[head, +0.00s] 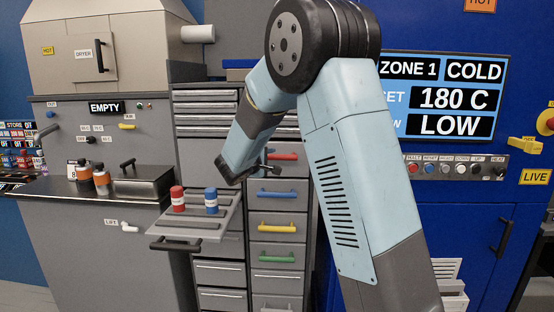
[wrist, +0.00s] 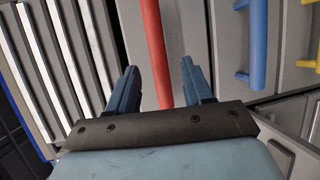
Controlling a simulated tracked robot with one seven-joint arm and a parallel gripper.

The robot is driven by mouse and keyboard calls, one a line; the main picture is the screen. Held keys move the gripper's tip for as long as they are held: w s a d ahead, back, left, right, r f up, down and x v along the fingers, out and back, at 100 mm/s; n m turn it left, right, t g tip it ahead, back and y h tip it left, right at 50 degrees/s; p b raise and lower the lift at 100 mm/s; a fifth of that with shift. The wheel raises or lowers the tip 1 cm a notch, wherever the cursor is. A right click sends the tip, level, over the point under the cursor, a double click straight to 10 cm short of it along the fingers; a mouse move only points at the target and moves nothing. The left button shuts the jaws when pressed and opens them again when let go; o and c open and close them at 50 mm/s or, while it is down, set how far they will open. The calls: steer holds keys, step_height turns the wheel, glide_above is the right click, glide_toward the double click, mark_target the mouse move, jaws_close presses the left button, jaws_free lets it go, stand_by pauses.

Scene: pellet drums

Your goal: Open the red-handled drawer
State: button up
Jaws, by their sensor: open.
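The red handle (head: 284,156) is on a grey drawer at the top of a column of coloured-handled drawers. That drawer's front looks flush with those below, so it appears closed. My gripper (head: 263,166) is just left of the handle in the head view, partly hidden by my own wrist. In the wrist view, the red handle (wrist: 155,45) runs lengthwise into the gap between my two open blue fingers (wrist: 159,78). One finger lies on each side of it. I cannot tell whether either finger touches it.
Blue (head: 277,194), yellow (head: 277,226) and green (head: 276,257) handles sit below. To the left, a pulled-out tray (head: 204,239) bears a red canister (head: 178,199) and a blue canister (head: 211,201), close under my forearm. A blue cabinet with a display (head: 450,98) stands right.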

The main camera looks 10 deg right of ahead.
mark_target(275, 158)
steer(key=shift+x, duration=2.75)
jaws_close()
